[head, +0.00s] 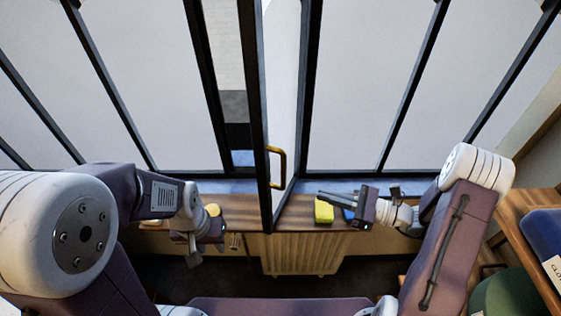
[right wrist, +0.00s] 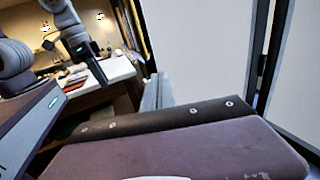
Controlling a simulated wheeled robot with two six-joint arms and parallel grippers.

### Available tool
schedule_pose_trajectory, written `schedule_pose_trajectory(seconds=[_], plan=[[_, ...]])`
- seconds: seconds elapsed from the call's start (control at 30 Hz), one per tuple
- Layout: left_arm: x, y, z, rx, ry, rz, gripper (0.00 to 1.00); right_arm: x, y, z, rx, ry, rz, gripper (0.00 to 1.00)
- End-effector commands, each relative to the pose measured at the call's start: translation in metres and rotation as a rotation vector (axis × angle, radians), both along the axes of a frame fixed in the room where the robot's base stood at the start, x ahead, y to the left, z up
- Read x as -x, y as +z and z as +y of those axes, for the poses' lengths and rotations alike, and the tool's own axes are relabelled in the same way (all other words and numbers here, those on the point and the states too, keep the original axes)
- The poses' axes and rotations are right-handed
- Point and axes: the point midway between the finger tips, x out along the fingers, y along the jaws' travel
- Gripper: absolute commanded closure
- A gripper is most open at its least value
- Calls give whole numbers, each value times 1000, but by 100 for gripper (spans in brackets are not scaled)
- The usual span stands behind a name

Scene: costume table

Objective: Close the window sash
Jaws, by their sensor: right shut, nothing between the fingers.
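The window sash (head: 259,110) is dark-framed and swung inward at the middle of the head view, so I see it nearly edge-on. A gap to the outside shows on its left. A brass handle (head: 277,166) is on the sash. My right gripper (head: 324,195) is shut and empty, to the right of the sash above the sill and apart from the handle. My left gripper (head: 194,258) points down, left of the sash; its fingers are too small and dark to read. The right wrist view shows mainly my own gripper body, with pale window panes (right wrist: 203,50) beyond it.
A yellow block (head: 323,211) and a blue item (head: 348,214) are on the wooden sill (head: 295,222) near my right gripper. A yellow round thing (head: 212,209) is by my left wrist. A radiator (head: 300,254) stands below. A wooden surface with a blue item (head: 543,233) is at right.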

Motion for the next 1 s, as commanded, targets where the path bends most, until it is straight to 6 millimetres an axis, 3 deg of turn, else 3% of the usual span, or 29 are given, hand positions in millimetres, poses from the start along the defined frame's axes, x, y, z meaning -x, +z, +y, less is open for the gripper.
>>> schedule_pose_trajectory(seconds=[0.13, 0.27, 0.7, 1.0], plan=[[0, 0, 0, 0, 0, 1, 64, -6, 2, -5, -27, -33, -1, 100], [0, 4, 0, 0, 0, 1, 64, -10, 3, 6, -26, -27, -1, 100], [0, 34, 0, 0, 0, 1, 64, -43, 5, 93, -23, -23, 0, 100], [0, 47, 0, 0, 0, 1, 64, -58, 3, 124, -22, -27, -1, 100]])
